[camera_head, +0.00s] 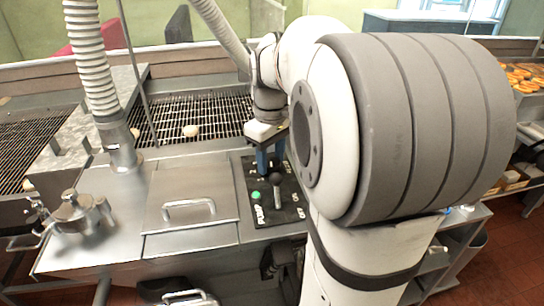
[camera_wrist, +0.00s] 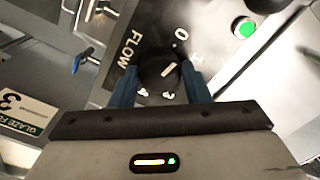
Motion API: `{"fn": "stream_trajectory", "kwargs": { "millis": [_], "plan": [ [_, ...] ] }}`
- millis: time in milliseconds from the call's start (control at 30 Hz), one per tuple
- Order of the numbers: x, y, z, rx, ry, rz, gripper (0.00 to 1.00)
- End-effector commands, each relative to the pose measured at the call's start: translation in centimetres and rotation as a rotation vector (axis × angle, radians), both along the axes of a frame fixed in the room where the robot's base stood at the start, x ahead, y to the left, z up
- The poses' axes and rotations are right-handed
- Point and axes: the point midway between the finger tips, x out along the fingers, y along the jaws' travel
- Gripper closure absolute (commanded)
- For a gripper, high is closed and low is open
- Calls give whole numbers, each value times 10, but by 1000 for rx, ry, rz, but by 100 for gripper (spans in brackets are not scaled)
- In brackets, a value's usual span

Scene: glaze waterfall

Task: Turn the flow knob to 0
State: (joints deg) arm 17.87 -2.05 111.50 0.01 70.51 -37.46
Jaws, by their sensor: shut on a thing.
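The flow knob (camera_wrist: 153,74) is a round black dial with a white pointer mark, between my blue fingers in the wrist view. The pointer slants to the upper right, roughly toward the side of the printed 0 (camera_wrist: 181,34) but not clearly in line with it. The word FLOW (camera_wrist: 125,49) is printed left of the knob. My gripper (camera_wrist: 160,88) is shut on the knob, one finger on each side. In the head view my gripper (camera_head: 268,162) reaches down onto the black control panel (camera_head: 286,214), and the knob is hidden there.
The green button also shows at the wrist view's upper right (camera_wrist: 244,28). A handled steel lid (camera_head: 190,186) lies left of the panel. A wire grate (camera_head: 190,115) is behind.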

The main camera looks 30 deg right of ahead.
Motion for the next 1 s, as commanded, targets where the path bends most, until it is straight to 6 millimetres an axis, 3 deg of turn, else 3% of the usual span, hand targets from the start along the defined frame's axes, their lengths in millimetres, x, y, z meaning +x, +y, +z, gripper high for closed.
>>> {"fn": "stream_trajectory", "kwargs": {
  "millis": [333, 900, 933, 1000],
  "plan": [
    [-1, 0, -1, 1, 5, 150, 80],
    [-1, 0, -1, 1, 5, 181, 80],
    [-1, 0, -1, 1, 5, 181, 56],
    [-1, 0, -1, 1, 5, 180, 50]
  ]
}}
